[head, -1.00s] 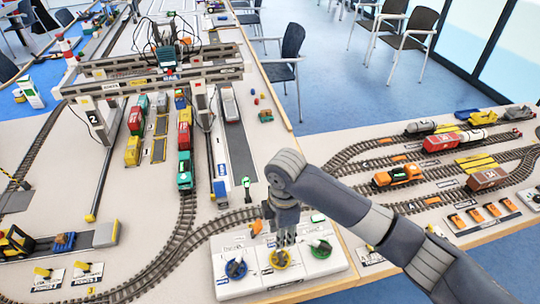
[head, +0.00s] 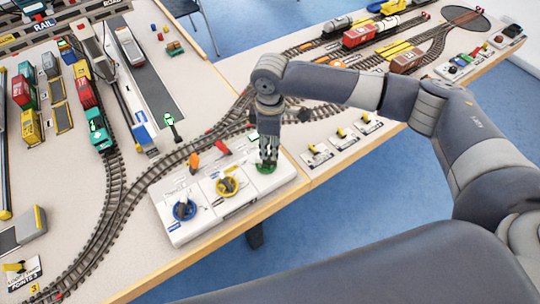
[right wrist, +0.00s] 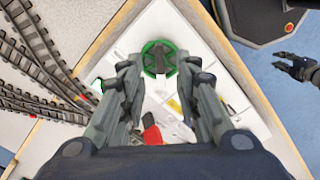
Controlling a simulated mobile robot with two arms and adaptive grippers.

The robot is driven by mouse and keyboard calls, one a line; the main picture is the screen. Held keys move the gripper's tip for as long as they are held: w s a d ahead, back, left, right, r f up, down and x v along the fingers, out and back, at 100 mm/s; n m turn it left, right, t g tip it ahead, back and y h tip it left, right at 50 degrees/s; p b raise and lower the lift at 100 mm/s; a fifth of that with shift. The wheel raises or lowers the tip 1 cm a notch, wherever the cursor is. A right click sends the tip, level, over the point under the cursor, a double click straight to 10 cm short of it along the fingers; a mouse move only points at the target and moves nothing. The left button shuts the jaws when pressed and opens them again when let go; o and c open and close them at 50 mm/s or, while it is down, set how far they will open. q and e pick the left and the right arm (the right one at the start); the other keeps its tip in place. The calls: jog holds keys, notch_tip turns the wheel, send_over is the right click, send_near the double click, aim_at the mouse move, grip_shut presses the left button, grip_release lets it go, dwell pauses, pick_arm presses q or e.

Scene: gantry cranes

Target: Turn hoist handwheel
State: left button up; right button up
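The white control panel (head: 245,204) at the table edge carries three handwheels: blue-rimmed (head: 184,209), yellow-rimmed (head: 227,186) and green-rimmed (head: 266,168). I cannot read which is labelled hoist. My right gripper (head: 266,158) points down at the green wheel and partly hides it. In the right wrist view, the right gripper's (right wrist: 158,68) fingers are apart, with the green wheel (right wrist: 158,46) and its dark centre bar between and just beyond the tips. I cannot tell whether they touch. A dark gripper, seemingly my left (right wrist: 298,68), shows at the right edge of that view, over the floor.
An orange lever (head: 193,162) and a red lever (head: 222,148) stand behind the wheels. Curved tracks (head: 118,208) run along the panel's left and back. Small switch plates (head: 342,137) lie to the right. Blue floor lies beyond the table edge.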

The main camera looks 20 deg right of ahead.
aim_at(266, 162)
notch_tip(266, 162, down, 6)
jog(key=shift+r, duration=0.1)
grip_shut()
